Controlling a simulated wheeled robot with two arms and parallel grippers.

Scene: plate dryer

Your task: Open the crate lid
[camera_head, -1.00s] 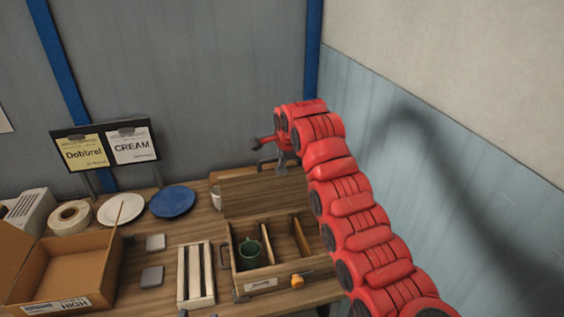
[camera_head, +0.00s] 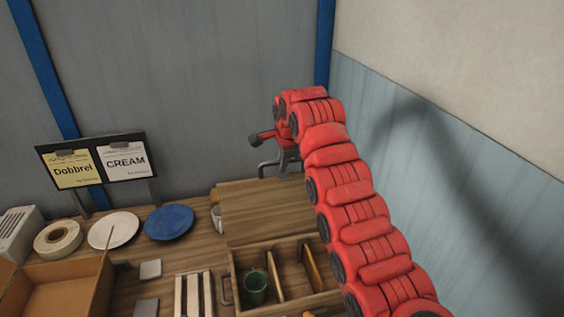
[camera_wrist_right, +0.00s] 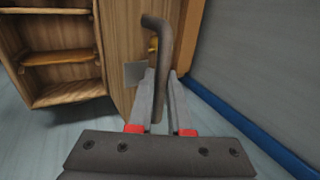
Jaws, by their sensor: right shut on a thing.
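The wooden crate (camera_head: 234,262) stands on the table with its inside showing, split by dividers, with a green mug (camera_head: 255,287) in the left compartment. Its lid (camera_head: 265,212) is raised and leans back behind the crate. My right gripper (camera_head: 277,166) is at the lid's far right edge, beyond the crate. In the right wrist view my gripper (camera_wrist_right: 160,82) is shut on a dark bent bar handle (camera_wrist_right: 156,32), beside the wooden lid panel (camera_wrist_right: 118,35). The handle's attachment is partly hidden by the fingers. My left gripper is not in view.
A cardboard box (camera_head: 60,290) is at front left. The wall is close behind.

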